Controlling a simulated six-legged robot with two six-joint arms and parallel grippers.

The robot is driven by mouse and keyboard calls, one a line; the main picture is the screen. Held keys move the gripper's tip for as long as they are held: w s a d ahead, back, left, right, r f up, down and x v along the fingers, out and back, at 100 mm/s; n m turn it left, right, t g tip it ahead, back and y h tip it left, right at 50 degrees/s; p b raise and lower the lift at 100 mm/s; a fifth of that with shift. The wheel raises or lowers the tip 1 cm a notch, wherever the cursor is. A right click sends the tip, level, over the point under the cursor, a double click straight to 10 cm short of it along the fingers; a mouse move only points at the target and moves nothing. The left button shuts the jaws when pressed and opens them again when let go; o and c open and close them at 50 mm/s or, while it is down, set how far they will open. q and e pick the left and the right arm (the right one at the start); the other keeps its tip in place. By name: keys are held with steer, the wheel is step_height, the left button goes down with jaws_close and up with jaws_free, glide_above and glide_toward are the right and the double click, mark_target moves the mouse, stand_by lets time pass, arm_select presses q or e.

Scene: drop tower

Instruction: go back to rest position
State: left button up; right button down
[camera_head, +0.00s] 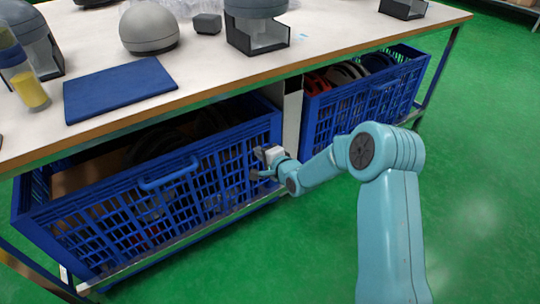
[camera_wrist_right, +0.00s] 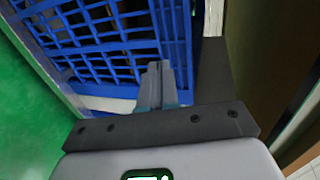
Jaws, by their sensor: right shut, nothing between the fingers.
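My right gripper (camera_head: 262,165) is at the end of my teal arm, in front of the right end of the left blue crate (camera_head: 205,158). In the right wrist view its fingers (camera_wrist_right: 158,75) are together with nothing between them. They point at the blue lattice wall of the crate (camera_wrist_right: 110,35); I cannot tell whether they touch it. My left gripper is not in view in either picture.
A white table (camera_head: 290,65) stands above the crates, with a blue mat (camera_head: 118,88), a grey dome (camera_head: 148,28) and a yellow-filled bottle (camera_head: 28,88) on it. A second blue crate (camera_head: 365,100) sits at right under it. The green floor (camera_head: 475,150) is clear at right.

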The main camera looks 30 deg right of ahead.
steer(key=s+a+f+n+g+y, duration=0.2)
steer(key=s+a+f+g, duration=0.1)
steer(key=s+a+f, duration=0.4)
steer(key=s+a+f+n+g+y, duration=0.1)
steer(key=s+a+f+g, duration=0.2)
steer(key=s+a+f, duration=0.5)
steer(key=s+a+f+n+g+y, duration=0.15)
steer(key=s+a+n+g, duration=0.35)
steer(key=s, duration=0.5)
steer(key=s+a+f+n+g+h, duration=0.1)
steer(key=s+a+f+n+g, duration=0.15)
steer(key=s+n, duration=0.55)
step_height(320, 180, up, 31)
steer(key=s+p, duration=0.1)
steer(key=p, duration=3.1)
steer(key=shift+s+f+g, duration=0.15)
steer(key=shift+s+g, duration=0.2)
steer(key=shift+s, duration=0.05)
steer(key=shift+a+y, duration=0.1)
steer(key=shift+y, duration=0.15)
